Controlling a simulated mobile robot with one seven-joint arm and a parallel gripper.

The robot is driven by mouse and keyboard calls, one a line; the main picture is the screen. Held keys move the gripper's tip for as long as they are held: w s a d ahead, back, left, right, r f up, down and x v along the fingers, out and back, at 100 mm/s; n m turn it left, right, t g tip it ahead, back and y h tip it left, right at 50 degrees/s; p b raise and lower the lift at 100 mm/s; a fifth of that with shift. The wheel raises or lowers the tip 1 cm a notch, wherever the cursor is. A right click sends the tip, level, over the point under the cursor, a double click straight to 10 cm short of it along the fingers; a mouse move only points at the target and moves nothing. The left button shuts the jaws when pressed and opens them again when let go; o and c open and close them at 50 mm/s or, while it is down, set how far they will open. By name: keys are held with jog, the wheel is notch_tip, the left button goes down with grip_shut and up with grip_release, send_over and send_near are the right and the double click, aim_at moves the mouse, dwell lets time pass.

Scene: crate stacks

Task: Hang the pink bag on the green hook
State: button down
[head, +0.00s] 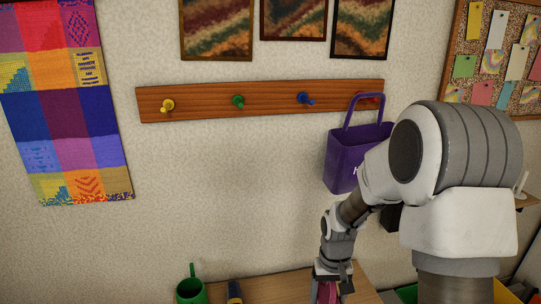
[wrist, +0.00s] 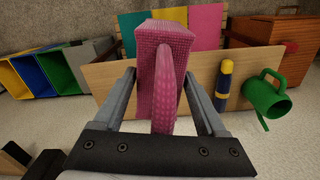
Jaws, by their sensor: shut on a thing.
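The pink bag (wrist: 163,40) is in my gripper (wrist: 162,85). In the wrist view its looped handle stands between the two fingers, with the woven body beyond them. In the head view my gripper (head: 332,272) is low, above the wooden table, and only a small pink part of the bag (head: 327,293) shows at the bottom edge. The green hook (head: 238,101) is second from the left on the wooden rail (head: 200,100) and is bare. It is up and to the left of my gripper.
A purple bag (head: 342,163) hangs at the red hook (head: 368,98), partly behind my arm. The yellow hook (head: 167,105) and blue hook (head: 305,99) are bare. A green watering can (wrist: 266,97) and a blue-yellow bottle (wrist: 224,82) stand on the table (wrist: 110,80). The wall below the green hook is clear.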

jog(key=shift+s+r, duration=0.1)
jog(key=shift+r, duration=0.05)
jog(key=w+f+n+b, duration=0.4)
jog(key=w+n+b, duration=0.3)
jog(key=w+n, duration=0.3)
jog(key=w+a+f+n+b, duration=0.1)
jog(key=w+f+n+b, duration=0.4)
jog(key=w+n+b, duration=0.3)
jog(key=shift+w+a+n, duration=0.15)
jog(key=shift+w+n, duration=0.7)
jog(key=shift+n, duration=0.55)
